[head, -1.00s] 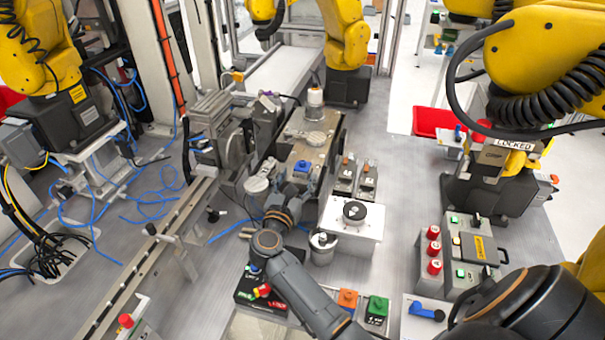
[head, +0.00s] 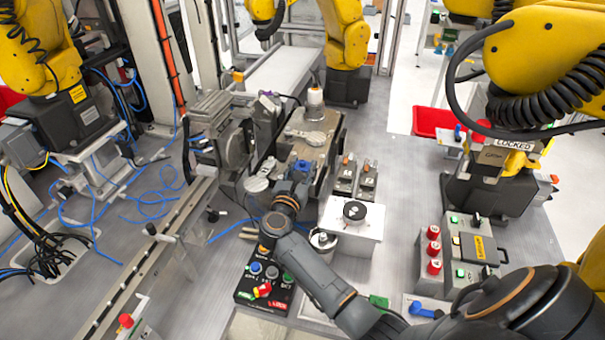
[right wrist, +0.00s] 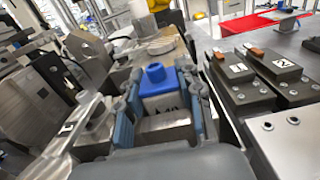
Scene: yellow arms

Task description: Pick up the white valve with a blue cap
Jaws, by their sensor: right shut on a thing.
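The white valve (right wrist: 165,108) with its blue cap (right wrist: 155,74) sits between the two fingers of my right gripper (right wrist: 160,97) in the right wrist view. The fingers are shut on its sides, and the cap is upright and faces up. In the head view the blue cap (head: 302,165) shows just beyond my right gripper (head: 297,176), over the near end of the grey metal fixture (head: 312,130). The gripper hides most of the white body there. I cannot tell whether the valve touches the fixture. My left gripper is not in view.
Two black blocks (head: 368,180) and a white stand with a black round knob (head: 355,211) are close to the right. A button box (head: 262,285) and a metal canister (head: 322,240) lie near my right arm.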

